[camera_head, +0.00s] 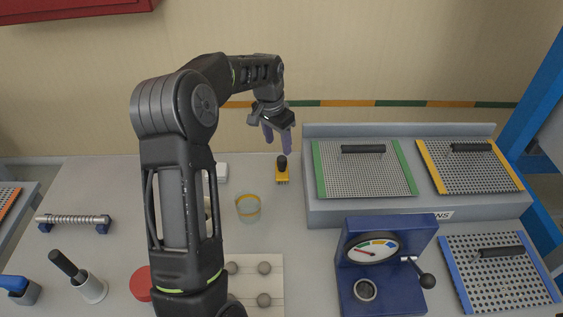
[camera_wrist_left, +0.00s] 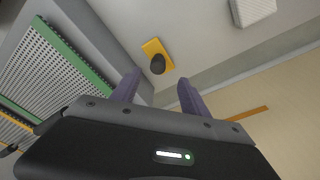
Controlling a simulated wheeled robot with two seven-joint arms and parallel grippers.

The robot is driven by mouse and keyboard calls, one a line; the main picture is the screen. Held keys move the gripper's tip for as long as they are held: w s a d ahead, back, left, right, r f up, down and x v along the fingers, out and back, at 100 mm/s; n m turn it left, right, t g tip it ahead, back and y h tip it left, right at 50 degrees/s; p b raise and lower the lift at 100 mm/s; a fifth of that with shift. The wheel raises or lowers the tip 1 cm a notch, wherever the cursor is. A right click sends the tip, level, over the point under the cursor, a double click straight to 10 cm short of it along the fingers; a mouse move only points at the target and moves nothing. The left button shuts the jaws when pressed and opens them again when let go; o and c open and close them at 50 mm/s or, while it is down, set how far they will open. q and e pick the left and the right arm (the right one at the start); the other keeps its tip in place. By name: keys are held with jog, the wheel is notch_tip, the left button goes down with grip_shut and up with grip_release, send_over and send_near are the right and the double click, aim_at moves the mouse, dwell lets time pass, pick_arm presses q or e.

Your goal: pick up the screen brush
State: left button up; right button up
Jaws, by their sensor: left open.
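The screen brush, a small yellow block with a black knob, stands on the grey bench left of the screens' raised rack in the head view (camera_head: 282,178). It also shows in the left wrist view (camera_wrist_left: 155,48), beyond my fingertips, knob towards me. My left gripper (camera_head: 277,142) is open and empty, with its purple fingers pointing down above and slightly behind the brush. In the left wrist view the gripper's fingers (camera_wrist_left: 159,82) are apart, with the knob between and ahead of them, not touching. My right gripper is out of view.
The grey rack (camera_head: 310,205) with green and yellow framed screens stands close right of the brush. A blue gauge box (camera_head: 388,262) is at front right. The wall is behind.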

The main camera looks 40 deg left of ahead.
aim_at(282, 157)
pick_arm(q)
jog(key=shift+s, duration=0.1)
jog(key=shift+w+f, duration=0.25)
jog(key=shift+f, duration=1)
jog(key=shift+w+d+f, duration=0.1)
jog(key=shift+w+f, duration=0.05)
jog(key=shift+f, duration=0.7)
jog(key=shift+w+d+f, duration=0.1)
jog(key=shift+w+f, duration=0.05)
jog(key=shift+f, duration=0.75)
jog(key=shift+w+d+f, duration=0.1)
jog(key=shift+w+f, duration=0.05)
jog(key=shift+f, duration=0.7)
jog(key=shift+c, duration=0.5)
grip_shut()
